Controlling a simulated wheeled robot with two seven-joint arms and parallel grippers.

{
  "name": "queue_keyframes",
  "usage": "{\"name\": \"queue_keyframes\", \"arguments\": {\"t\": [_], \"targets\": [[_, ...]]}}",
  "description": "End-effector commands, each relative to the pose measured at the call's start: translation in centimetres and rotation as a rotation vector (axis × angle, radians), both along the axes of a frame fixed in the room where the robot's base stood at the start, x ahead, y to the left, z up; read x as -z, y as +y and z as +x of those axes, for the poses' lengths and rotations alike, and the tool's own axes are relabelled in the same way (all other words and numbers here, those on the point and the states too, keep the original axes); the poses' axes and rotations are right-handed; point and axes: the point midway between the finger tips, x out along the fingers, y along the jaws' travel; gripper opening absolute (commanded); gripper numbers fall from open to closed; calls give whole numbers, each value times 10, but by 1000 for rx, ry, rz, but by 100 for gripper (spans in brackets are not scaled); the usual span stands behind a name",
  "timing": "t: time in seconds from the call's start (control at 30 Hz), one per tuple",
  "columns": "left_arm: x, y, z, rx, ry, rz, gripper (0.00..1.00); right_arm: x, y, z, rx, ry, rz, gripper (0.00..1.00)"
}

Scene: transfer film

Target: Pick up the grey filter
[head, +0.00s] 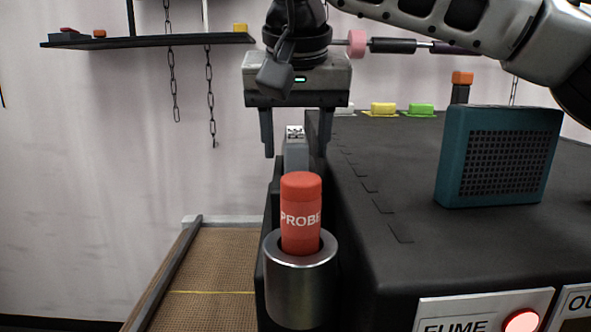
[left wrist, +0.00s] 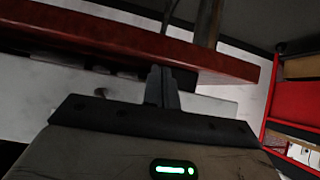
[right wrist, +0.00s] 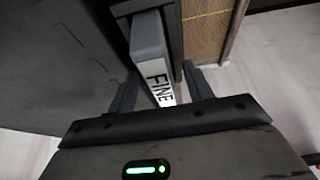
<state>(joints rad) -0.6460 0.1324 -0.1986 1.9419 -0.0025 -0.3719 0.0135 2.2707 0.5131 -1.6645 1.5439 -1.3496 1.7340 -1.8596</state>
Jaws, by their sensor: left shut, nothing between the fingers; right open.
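The grey filter (head: 295,155) is a narrow upright block with a printed label on top. It sits at the left side of the black bench, behind the red probe. In the right wrist view the filter (right wrist: 149,46) shows the word FINE. My right gripper (head: 296,148) is open above it, pointing down, with one finger on each side of the filter. In the right wrist view the fingers (right wrist: 160,88) stand apart from it. My left gripper (left wrist: 162,86) is shut and empty, next to a red-edged shelf or board; it is out of the head view.
A red probe (head: 301,212) stands in a metal cup (head: 301,285) in front of the filter. A teal grille block (head: 500,157) stands on the black bench (head: 400,170). Yellow (head: 384,108) and green (head: 421,108) blocks lie at the back. A brown belt (head: 215,270) runs at left.

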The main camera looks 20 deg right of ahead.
Motion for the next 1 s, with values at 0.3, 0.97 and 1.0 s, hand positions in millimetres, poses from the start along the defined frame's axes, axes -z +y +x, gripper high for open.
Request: {"name": "queue_keyframes", "arguments": {"t": [0.3, 0.97, 1.0], "targets": [[0, 0, 0, 0, 1, 0, 0, 0, 0, 0, 0, 0, 0, 51], [3, 1, -2, -1, 8, 2, 0, 5, 0, 0, 0, 1, 0, 48], [3, 1, -2, -1, 8, 2, 0, 5, 0, 0, 0, 1, 0, 37]]}}
